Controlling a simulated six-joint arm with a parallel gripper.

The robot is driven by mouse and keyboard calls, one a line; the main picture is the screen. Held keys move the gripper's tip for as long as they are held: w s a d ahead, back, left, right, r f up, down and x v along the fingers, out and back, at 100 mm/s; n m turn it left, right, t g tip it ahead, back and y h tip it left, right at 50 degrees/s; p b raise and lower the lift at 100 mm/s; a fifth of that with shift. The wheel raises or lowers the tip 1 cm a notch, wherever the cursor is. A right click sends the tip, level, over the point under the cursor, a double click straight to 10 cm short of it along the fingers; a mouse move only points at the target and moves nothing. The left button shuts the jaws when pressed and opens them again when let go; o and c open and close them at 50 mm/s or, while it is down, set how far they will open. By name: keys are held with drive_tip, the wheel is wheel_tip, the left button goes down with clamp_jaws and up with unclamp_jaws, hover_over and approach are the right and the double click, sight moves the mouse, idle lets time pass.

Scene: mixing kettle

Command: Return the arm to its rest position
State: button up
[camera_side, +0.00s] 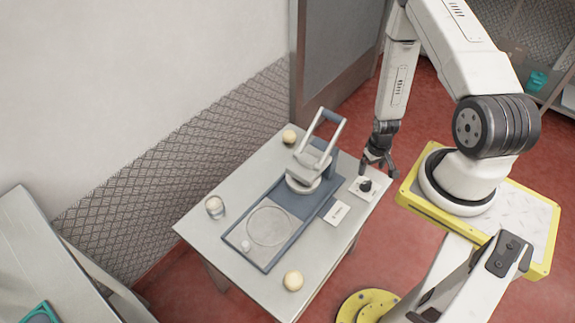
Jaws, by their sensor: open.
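My arm reaches in from the upper right and bends down, with its lower links hanging roughly upright. My gripper (377,170) points down at the right edge of the table. It is open, with nothing seen between its fingers. Just below it in the picture is a small black knob (366,186) on a white plate. The gripper looks very close to the knob; I cannot tell whether they touch.
The grey table (215,247) holds a blue-grey base (291,201) with a handled press-like device (312,155) and a round disc (270,226). Pale balls sit at the back (289,137) and front (293,280). A small cup (215,206) stands left. A white card (337,213) lies right.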

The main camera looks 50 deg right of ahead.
drive_tip(key=shift+w+r, duration=0.1)
drive_tip(key=w+a+r+n+t, duration=0.1)
drive_tip(key=w+a+r, duration=0.2)
drive_tip(key=w+r, duration=0.35)
drive_tip(key=w+a+r+n, duration=0.2)
drive_tip(key=w+a+r, duration=0.1)
drive_tip(key=r, duration=0.7)
drive_tip(key=s+a+r+n+t, duration=0.1)
drive_tip(key=a+r+n, duration=0.1)
drive_tip(key=a+r, duration=1.2)
drive_tip(key=shift+s+r+n+t, duration=0.3)
drive_tip(key=shift+s+r+n, duration=0.1)
drive_tip(key=shift+r, duration=0.1)
